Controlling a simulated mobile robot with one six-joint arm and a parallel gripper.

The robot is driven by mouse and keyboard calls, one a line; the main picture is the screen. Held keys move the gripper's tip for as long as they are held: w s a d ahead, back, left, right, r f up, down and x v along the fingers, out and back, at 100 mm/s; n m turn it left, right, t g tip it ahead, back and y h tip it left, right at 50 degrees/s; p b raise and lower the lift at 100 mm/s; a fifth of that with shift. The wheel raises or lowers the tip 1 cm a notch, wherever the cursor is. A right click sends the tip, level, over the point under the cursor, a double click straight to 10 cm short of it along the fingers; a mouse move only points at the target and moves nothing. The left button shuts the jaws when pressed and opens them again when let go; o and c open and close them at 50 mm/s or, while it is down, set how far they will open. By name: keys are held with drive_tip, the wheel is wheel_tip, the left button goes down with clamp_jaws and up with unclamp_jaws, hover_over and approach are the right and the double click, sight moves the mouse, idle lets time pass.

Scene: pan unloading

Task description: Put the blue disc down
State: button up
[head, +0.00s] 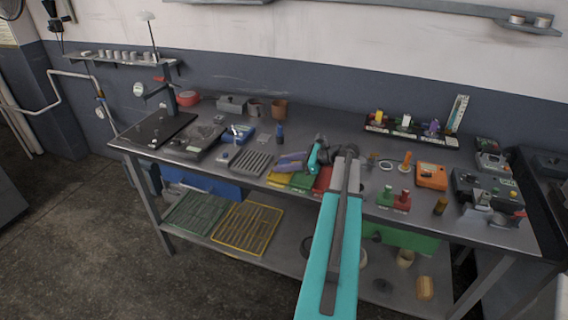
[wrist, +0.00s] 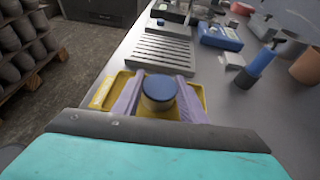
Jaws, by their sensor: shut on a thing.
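I cannot tell whether the disc touches the tray. In the head view my gripper (head: 290,161) is low over the bench, above the yellow tray (head: 279,180). The disc cannot be made out in the head view.
A green tray (head: 301,182) and a red tray (head: 322,180) lie right of the yellow one. A grey ribbed block (wrist: 160,53) is just beyond it. A dark blue bottle (wrist: 257,66) stands to the right. The bench's left edge is close in the wrist view.

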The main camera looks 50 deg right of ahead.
drive_tip(key=shift+f, duration=0.15)
drive_tip(key=o, duration=1.1)
drive_tip(key=b+v, duration=0.3)
drive_tip(key=v, duration=0.9)
drive_tip(key=shift+r, duration=0.2)
